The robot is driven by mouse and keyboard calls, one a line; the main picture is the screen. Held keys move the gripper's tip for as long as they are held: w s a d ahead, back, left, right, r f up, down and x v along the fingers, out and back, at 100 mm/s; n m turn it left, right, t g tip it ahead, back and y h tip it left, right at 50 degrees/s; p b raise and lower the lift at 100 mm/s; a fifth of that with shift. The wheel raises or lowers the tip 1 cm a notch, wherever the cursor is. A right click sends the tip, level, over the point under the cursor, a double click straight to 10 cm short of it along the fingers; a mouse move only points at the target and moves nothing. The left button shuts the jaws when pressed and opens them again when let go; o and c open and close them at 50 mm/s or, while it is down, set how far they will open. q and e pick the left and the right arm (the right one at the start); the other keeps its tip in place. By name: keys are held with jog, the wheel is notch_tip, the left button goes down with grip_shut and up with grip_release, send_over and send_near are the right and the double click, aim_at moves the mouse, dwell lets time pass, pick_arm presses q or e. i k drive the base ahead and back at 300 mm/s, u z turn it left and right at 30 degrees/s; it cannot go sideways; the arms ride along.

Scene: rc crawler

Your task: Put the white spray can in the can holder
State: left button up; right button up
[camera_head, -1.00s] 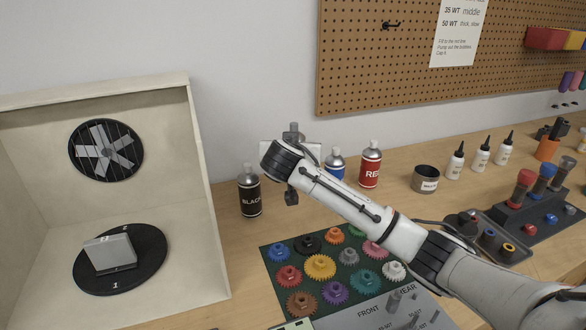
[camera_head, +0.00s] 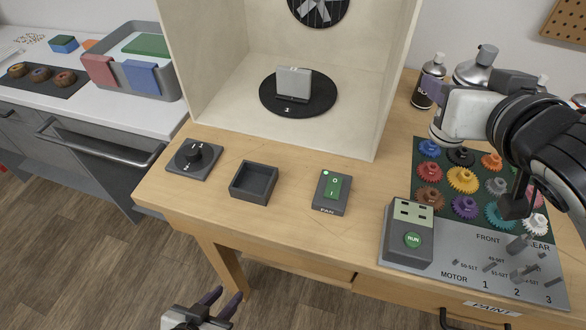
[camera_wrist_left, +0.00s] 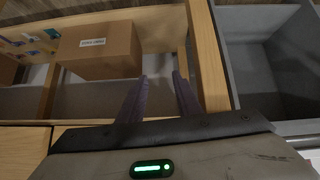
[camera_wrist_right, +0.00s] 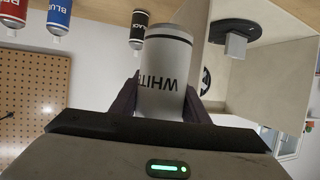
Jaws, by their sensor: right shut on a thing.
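The white spray can (camera_head: 475,68) is in my right gripper (camera_head: 508,88), at the right of the head view. Its silver top shows there. In the right wrist view the can's white body (camera_wrist_right: 166,75) with its label sits between the two fingers, which touch its sides. A small dark square open-topped holder (camera_head: 253,184) stands empty on the bench front, far left of the can. My left gripper (camera_head: 220,302) is open and empty, low in front of the bench; its parted fingers also show in the left wrist view (camera_wrist_left: 160,105).
A dial box (camera_head: 194,158) and a fan switch (camera_head: 332,190) flank the holder. Behind is a spray booth with a turntable (camera_head: 270,98). The run box (camera_head: 408,235) and gears lie right. A black can (camera_head: 428,80) stands beside the held can.

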aim_at(255, 185)
jog(key=k, duration=0.3)
jog(key=z, duration=3)
jog(key=k, duration=2.1)
jog(key=u, duration=1.85)
jog(key=i, duration=1)
jog(key=u, duration=0.05)
